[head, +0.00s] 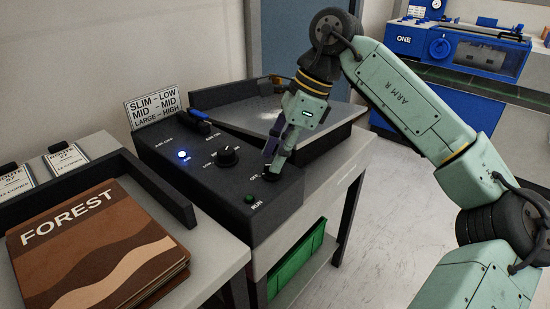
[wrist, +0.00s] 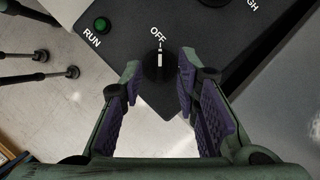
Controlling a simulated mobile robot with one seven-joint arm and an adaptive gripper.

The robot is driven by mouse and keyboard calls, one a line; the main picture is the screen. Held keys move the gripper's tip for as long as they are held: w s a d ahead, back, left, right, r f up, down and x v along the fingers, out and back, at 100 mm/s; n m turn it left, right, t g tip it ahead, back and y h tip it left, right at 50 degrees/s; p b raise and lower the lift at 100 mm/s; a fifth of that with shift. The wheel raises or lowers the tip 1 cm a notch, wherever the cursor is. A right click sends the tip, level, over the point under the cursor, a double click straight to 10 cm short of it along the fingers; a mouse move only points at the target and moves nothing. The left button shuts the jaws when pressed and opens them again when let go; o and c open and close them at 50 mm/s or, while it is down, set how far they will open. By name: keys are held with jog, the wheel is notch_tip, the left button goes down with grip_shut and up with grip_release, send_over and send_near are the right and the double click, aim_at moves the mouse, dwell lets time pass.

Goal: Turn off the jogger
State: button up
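The jogger's black control box (head: 190,178) stands on the bench with a sign, dials and lamps. Its black switch knob (wrist: 157,68) lies near the OFF and RUN labels. The knob's white mark lines up with OFF in the wrist view. A green lamp (wrist: 101,25) sits by RUN; it also shows, dark green, in the head view (head: 249,198). My gripper (wrist: 159,72) is open, with a fingertip on either side of the knob and small gaps visible. In the head view my gripper (head: 271,164) hides most of the knob.
A blue lamp (head: 183,154) glows on the box beside another dial (head: 229,156). The jogger's tray (head: 270,112) is behind my gripper. A stack of brown FOREST books (head: 90,245) lies at the left. A green bin (head: 297,262) sits under the bench.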

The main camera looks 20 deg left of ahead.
jog(key=v, duration=1)
jog(key=shift+r, duration=0.25)
jog(key=shift+d, duration=0.1)
